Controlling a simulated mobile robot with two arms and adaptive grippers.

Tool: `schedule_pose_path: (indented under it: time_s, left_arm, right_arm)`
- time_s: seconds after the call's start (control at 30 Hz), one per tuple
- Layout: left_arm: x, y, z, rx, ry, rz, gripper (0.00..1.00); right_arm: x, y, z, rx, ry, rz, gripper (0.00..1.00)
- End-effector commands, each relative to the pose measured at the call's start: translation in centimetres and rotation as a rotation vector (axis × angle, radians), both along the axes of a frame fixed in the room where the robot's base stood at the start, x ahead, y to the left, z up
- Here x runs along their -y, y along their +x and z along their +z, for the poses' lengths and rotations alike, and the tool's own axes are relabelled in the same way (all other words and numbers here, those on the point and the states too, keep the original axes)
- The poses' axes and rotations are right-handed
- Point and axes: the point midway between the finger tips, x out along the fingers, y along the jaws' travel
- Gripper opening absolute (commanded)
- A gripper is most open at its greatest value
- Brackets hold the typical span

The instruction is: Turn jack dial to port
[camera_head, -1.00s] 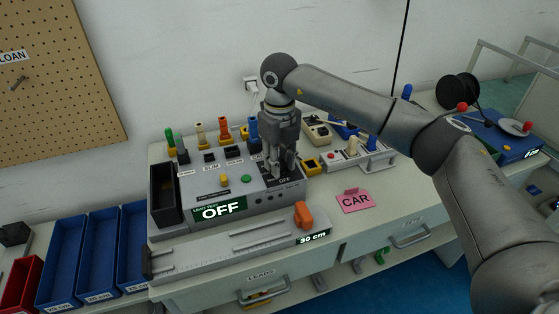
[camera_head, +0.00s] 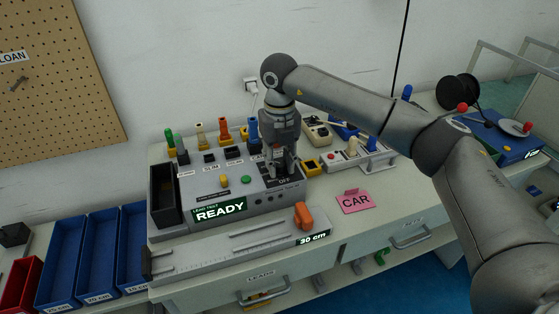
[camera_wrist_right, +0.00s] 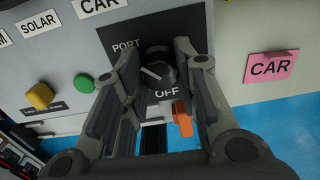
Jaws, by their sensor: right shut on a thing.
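The black jack dial (camera_wrist_right: 159,75) sits on a dark plate (camera_wrist_right: 185,25) marked PORT on its left and OFF below it. Its pale pointer line slants toward the upper left, on the PORT side. My right gripper (camera_head: 281,171) points down over the right end of the grey tester (camera_head: 262,203) and is shut on the dial; in the right wrist view its fingers (camera_wrist_right: 157,58) stand on either side of the dial. The gripper hides the dial in the head view. The tester's display (camera_head: 219,209) reads READY. My left gripper is not in view.
Yellow (camera_head: 224,181) and green (camera_head: 246,180) buttons are on the tester's panel. Coloured plugs stand behind it. A slide gauge with an orange block (camera_head: 303,215) lies in front. A pink CAR card (camera_head: 355,201) stands to the right, with bare bench around it.

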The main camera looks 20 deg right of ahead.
Motion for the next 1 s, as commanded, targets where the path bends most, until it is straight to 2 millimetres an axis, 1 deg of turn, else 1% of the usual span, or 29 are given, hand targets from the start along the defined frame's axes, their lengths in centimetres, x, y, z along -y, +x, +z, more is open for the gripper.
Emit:
schedule_pose_path:
  time_s: [0.1, 0.13, 0.27, 0.3, 0.57, 0.67, 0.77, 1.0]
  left_arm:
    - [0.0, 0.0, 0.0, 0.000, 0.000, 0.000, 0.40]
    - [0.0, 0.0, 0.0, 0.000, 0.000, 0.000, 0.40]
    - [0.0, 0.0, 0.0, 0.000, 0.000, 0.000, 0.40]
    - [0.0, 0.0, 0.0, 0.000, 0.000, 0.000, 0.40]
    - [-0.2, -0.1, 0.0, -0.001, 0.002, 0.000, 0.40]
    - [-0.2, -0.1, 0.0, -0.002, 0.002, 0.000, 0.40]
    - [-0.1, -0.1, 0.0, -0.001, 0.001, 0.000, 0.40]
    - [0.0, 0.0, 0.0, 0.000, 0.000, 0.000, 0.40]
  right_arm:
    - [0.0, 0.1, 0.1, 0.003, 0.001, -0.003, 0.05]
    - [0.0, 0.1, 0.1, 0.003, 0.001, -0.003, 0.32]
    - [0.0, 0.1, 0.1, 0.002, 0.001, -0.002, 0.49]
    - [0.0, 0.1, 0.1, 0.002, 0.001, -0.001, 0.51]
    - [0.0, 0.0, 0.1, 0.001, 0.001, 0.000, 0.51]
    - [0.0, 0.1, 0.6, 0.002, 0.001, 0.000, 0.51]
    - [0.0, 0.1, 1.9, 0.003, 0.001, 0.000, 0.51]
    - [0.0, 0.1, 7.0, 0.005, 0.001, -0.001, 0.51]
